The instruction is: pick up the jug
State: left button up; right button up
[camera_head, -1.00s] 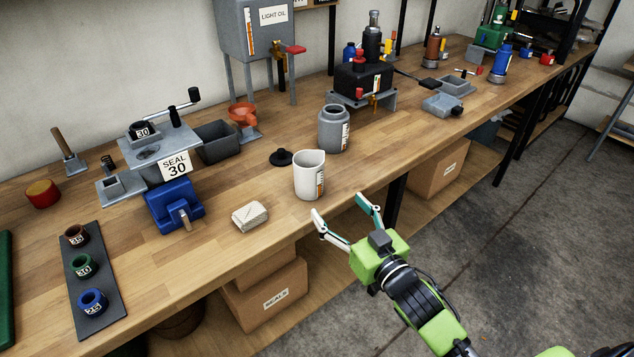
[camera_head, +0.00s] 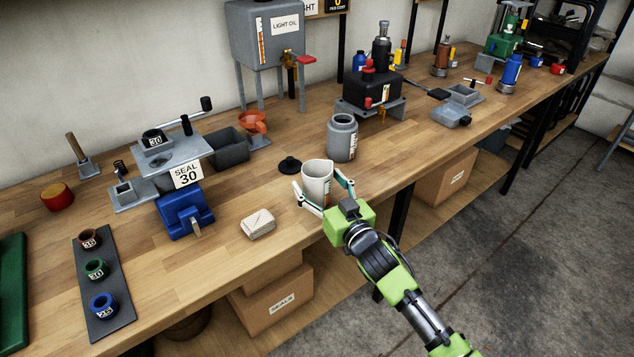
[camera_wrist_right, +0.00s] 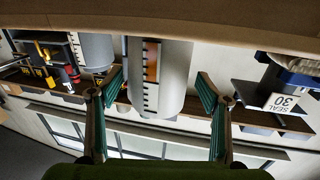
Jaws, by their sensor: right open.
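The white jug (camera_head: 317,180), with a scale and an orange stripe on its side, stands upright near the front edge of the workbench. It also shows in the right wrist view (camera_wrist_right: 160,75), between the fingers. My right gripper (camera_head: 323,188) is open, with one finger on each side of the jug. In the right wrist view the gripper (camera_wrist_right: 160,92) shows gaps between the fingers and the jug, so it is not gripped. The palm is on the bench's front side. My left gripper is out of view.
A grey canister (camera_head: 342,138) stands close behind the jug, and a black lid (camera_head: 289,166) lies left of it. A folded cloth (camera_head: 258,224) lies at the front left. The blue vise (camera_head: 185,212) and seal stand are further left. The bench (camera_head: 235,185) is clear between.

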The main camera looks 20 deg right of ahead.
aim_at(310, 162)
jog(key=shift+w+f, duration=0.1)
jog(key=shift+w, duration=0.7)
jog(key=c, duration=1.6)
jog(key=shift+r, duration=0.45)
notch_tip(310, 162, up, 2)
jog(key=shift+r, duration=0.1)
jog(key=s+a+r, duration=0.1)
jog(key=s+r, duration=0.2)
jog(key=s, duration=0.1)
jog(key=s+a+r, duration=0.1)
jog(key=s+r, duration=0.2)
jog(key=s, duration=0.2)
jog(key=s+a+r+b, duration=0.1)
jog(key=s+r, duration=0.3)
jog(key=shift+s+a, duration=0.3)
jog(key=shift+s, duration=0.05)
